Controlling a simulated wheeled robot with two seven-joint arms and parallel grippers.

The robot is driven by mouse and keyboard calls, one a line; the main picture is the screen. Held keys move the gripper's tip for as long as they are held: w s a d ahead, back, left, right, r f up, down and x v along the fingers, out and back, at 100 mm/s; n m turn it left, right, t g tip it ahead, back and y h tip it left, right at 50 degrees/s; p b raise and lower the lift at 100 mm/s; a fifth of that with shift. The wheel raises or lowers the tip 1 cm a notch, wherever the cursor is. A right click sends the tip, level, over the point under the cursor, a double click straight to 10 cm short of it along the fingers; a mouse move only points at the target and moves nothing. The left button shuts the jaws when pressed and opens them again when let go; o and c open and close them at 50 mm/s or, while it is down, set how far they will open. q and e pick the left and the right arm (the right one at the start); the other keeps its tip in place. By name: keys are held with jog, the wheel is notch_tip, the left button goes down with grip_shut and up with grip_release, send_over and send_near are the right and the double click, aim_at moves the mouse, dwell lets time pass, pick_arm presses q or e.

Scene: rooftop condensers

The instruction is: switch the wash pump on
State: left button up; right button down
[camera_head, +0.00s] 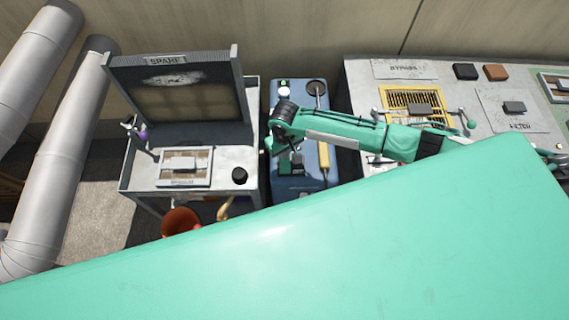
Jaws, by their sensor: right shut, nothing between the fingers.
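A blue cabinet (317,183), which looks like the wash pump, stands between the grey bench on the left and the wide panel table on the right. A small green button or lamp (284,84) sits on a pale plate at its far end. A yellow-handled wand (323,155) lies along its right side. A small dark label (299,174) is on its near part, too small to read surely. My right gripper (296,158) is shut and empty over the cabinet's near part; I cannot tell whether it touches anything. My right wrist hides the cabinet's middle. My left gripper is not in view.
The bench (239,158) at left carries an upright "SPARE" filter frame (160,59) and a black knob (239,175). A red bucket (180,221) stands below. Large pipes (58,160) are at far left. The right table (357,85) holds a yellow grille (393,99).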

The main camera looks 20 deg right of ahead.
jog(key=shift+f+b, duration=0.45)
jog(key=shift+f, duration=0.55)
dwell(0.3)
notch_tip(320, 180, up, 7)
jog(key=p, duration=0.8)
jog(key=shift+r, duration=0.1)
dwell(0.6)
